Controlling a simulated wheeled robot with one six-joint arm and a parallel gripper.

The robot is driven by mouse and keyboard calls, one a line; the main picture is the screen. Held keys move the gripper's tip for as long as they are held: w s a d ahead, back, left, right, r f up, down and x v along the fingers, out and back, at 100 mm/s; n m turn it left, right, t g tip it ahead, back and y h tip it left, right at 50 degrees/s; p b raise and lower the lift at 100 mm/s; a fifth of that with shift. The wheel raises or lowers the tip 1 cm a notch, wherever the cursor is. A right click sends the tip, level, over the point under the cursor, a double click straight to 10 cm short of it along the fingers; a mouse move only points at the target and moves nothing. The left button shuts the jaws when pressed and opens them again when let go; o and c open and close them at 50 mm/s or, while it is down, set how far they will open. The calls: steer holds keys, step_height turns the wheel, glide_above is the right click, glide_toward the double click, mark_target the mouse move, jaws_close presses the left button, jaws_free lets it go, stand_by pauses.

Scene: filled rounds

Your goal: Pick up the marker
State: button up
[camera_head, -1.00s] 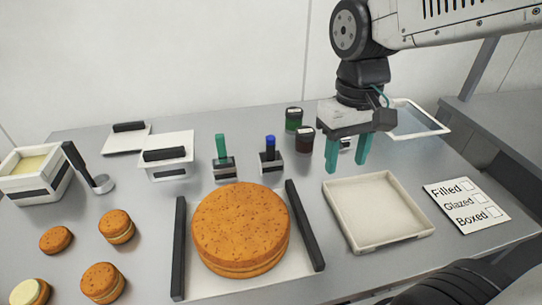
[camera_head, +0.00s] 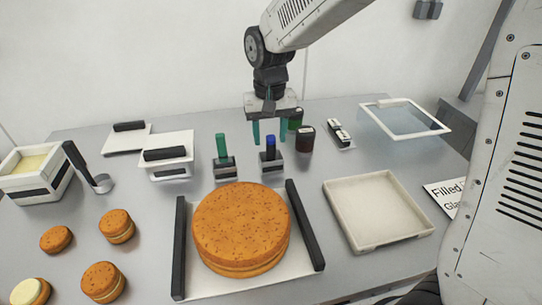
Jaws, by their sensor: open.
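A marker with a blue top (camera_head: 270,147) stands upright in a small block holder (camera_head: 271,163) behind the round cake. A second upright piece with a green top (camera_head: 221,146) stands in a like holder to its left. My gripper (camera_head: 270,134) is open, pointing down, with its two green fingers apart. In the picture the fingertips lie to either side of the blue top, at about its height. I cannot tell whether the fingers are around it or a little behind it. Nothing is seen held.
A large round cake (camera_head: 240,227) sits on a board between two dark bars. An empty tray (camera_head: 378,240) is at the right. Small filled rounds (camera_head: 117,226) lie at the left.

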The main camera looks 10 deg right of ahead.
mark_target(271, 153)
step_height(271, 153, down, 4)
steer(key=shift+d+r, duration=0.1)
steer(key=shift+r, duration=0.1)
jaws_close()
